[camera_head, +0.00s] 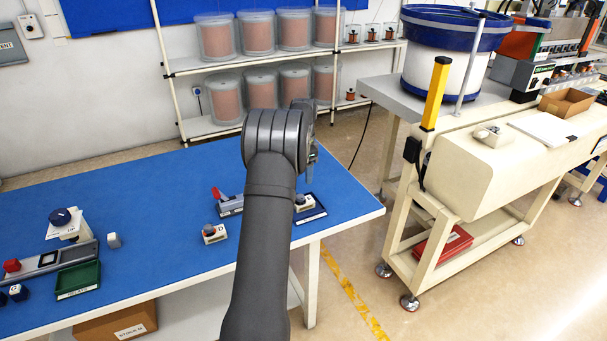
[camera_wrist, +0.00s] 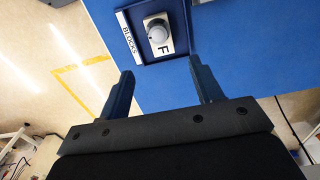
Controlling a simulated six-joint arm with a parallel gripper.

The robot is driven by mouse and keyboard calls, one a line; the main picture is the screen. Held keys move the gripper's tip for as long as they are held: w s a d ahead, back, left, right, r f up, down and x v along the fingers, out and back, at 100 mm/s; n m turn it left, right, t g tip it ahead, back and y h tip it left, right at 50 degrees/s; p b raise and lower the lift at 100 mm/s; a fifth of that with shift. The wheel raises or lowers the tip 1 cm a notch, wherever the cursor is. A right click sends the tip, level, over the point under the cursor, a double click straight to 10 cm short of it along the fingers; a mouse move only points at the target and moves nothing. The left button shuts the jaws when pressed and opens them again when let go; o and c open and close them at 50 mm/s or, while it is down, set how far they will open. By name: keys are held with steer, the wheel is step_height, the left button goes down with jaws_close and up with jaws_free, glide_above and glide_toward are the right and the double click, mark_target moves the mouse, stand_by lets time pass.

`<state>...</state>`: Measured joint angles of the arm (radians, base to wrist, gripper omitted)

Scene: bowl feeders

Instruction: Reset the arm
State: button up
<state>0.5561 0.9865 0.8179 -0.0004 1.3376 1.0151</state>
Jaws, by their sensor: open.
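My gripper (camera_wrist: 160,66) is open and empty, with its two dark fingers spread apart in the wrist view. In that view it points down over the table edge, near a dark blue tray (camera_wrist: 174,53) labelled BLOCKS. A pale block (camera_wrist: 157,28) with a grey round knob and a letter F sits in the tray, beyond the fingertips and apart from them. In the head view my arm rises through the middle and bends over the table's right end. The tray (camera_head: 316,213) shows to the right of my arm there; my fingers are mostly hidden behind the wrist.
The blue table (camera_head: 150,205) carries another knobbed block (camera_head: 214,233), a grey fixture with a red handle (camera_head: 218,193) and a green tray (camera_head: 78,279). A shelf of spools (camera_head: 255,35) stands behind. A bowl feeder machine (camera_head: 450,50) stands to the right, across a floor gap.

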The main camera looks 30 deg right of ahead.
step_height(320, 180, down, 12)
steer(key=shift+f, duration=0.2)
step_height(320, 180, up, 3)
steer(key=shift+f, duration=0.2)
steer(key=shift+r, duration=0.8)
